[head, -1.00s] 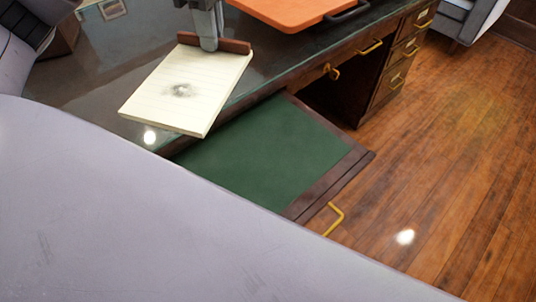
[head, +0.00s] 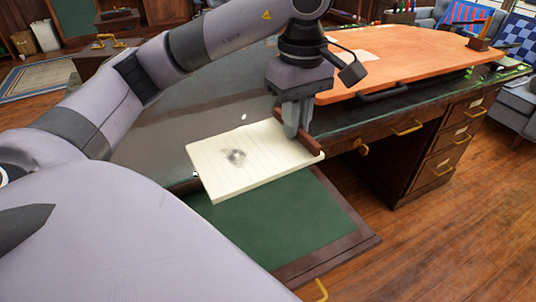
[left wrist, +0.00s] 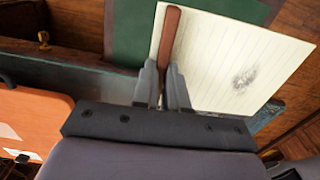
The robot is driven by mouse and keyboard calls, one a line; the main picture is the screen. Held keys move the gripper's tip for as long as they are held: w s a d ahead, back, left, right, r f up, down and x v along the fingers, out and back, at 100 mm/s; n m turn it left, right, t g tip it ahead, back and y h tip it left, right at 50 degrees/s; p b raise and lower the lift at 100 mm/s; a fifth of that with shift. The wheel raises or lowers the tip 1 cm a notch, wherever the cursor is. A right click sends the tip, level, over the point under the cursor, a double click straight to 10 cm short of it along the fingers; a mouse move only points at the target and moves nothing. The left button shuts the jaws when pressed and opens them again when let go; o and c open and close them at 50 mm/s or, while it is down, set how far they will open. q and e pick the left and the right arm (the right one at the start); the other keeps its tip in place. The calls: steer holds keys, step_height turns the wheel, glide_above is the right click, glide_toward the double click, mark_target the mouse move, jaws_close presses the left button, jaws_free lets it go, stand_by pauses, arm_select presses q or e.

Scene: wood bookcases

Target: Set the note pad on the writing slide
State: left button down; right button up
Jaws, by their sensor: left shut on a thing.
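The note pad (head: 245,160) is a cream lined pad with a grey smudge and a red-brown binding strip on one edge. My left gripper (head: 298,135) is shut on that strip and holds the pad about flat. In the left wrist view, the fingers (left wrist: 163,88) pinch the strip, and the pad (left wrist: 225,65) spreads to the right. The writing slide (head: 285,220) is a pulled-out board with a green top and dark wood edge. In the head view the pad overlaps the desk edge and the slide's inner part; any gap below it is hard to tell. My right gripper is out of view.
The dark desk (head: 190,110) has a glossy top. An orange board (head: 420,60) with a black handle lies on it at the right. Brass-handled drawers (head: 450,140) are below. A brass pull (head: 320,290) sticks out from the slide's front. Wood floor lies to the right.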

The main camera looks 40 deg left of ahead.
arm_select(q)
steer(key=shift+w+d+f+m, duration=0.15)
steer(key=shift+d+m, duration=0.15)
steer(key=shift+d, duration=0.4)
steer(key=b, duration=0.3)
glide_above(294, 212)
step_height(294, 212, down, 15)
steer(key=shift+f+b, duration=0.4)
steer(key=shift+f, duration=2.05)
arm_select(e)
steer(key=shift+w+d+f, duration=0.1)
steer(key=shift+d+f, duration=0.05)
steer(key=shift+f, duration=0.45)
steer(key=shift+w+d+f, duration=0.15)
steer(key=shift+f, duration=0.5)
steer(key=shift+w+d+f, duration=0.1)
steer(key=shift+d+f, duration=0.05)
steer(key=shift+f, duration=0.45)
arm_select(q)
steer(key=shift+f, duration=0.2)
steer(key=c, duration=1.2)
jaws_free()
steer(key=shift+o, duration=0.2)
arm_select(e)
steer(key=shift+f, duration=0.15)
arm_select(q)
steer(key=shift+r, duration=0.1)
